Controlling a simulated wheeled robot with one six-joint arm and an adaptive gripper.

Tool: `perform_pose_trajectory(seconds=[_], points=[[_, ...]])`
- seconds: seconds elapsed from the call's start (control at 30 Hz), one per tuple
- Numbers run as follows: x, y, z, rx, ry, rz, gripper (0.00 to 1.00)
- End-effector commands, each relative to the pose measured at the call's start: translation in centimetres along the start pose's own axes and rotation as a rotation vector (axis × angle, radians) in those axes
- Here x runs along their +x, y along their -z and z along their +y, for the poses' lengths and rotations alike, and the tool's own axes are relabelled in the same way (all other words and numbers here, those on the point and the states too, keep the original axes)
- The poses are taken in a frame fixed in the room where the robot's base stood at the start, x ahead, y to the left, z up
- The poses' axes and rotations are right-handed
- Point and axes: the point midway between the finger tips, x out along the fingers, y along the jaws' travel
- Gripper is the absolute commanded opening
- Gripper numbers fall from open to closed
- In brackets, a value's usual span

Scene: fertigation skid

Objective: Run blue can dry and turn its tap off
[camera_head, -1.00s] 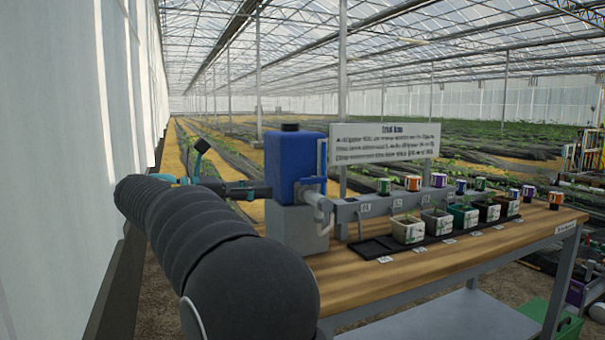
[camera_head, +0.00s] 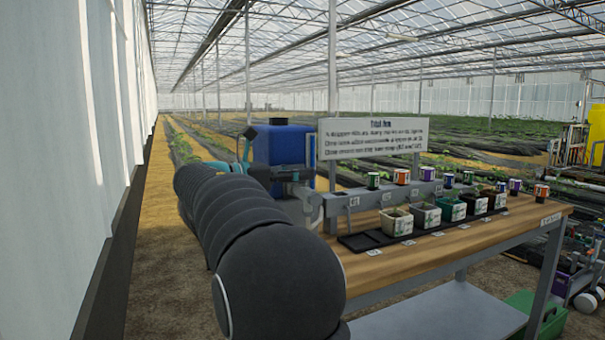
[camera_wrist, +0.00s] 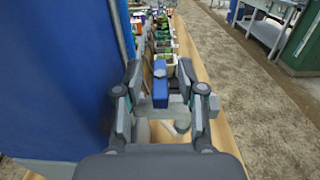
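The blue can (camera_head: 272,146) stands upright at the near left end of the bench, with a dark cap on top. My arm hides its lower part in the head view. Its blue wall (camera_wrist: 55,75) fills the left of the wrist view. A blue tap handle (camera_wrist: 160,90) shows between the fingers in the wrist view. My gripper (camera_wrist: 160,72) is open, with a finger on each side of the handle and gaps visible. In the head view my gripper (camera_head: 298,180) is in front of the can. The liquid level cannot be seen.
The wooden bench (camera_head: 400,262) holds a dark tray (camera_head: 362,241) with several planted pots and a grey rail (camera_head: 345,203) topped by small colored cans. A text sign (camera_head: 372,138) stands behind. A white wall (camera_head: 75,150) is on the left.

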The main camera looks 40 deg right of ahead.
Motion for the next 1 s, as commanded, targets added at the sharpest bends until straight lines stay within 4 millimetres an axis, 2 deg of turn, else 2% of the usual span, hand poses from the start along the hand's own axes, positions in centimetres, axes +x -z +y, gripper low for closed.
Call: perform_pose_trajectory(seconds=[0.17, 0.43, 0.47, 0.6, 1.0], points=[[1.0, 0.0, -0.03, 0.0, 0.0, 0.0, 0.4], [1.08, 0.0, -0.02, 0.0, -0.001, 0.0, 0.4], [1.08, 0.0, -0.02, 0.0, -0.001, 0.0, 0.35], [1.06, 0.0, -0.02, 0.0, -0.001, 0.0, 0.0], [1.05, -0.05, -0.09, 0.0, -0.031, 0.0, 0.0]])
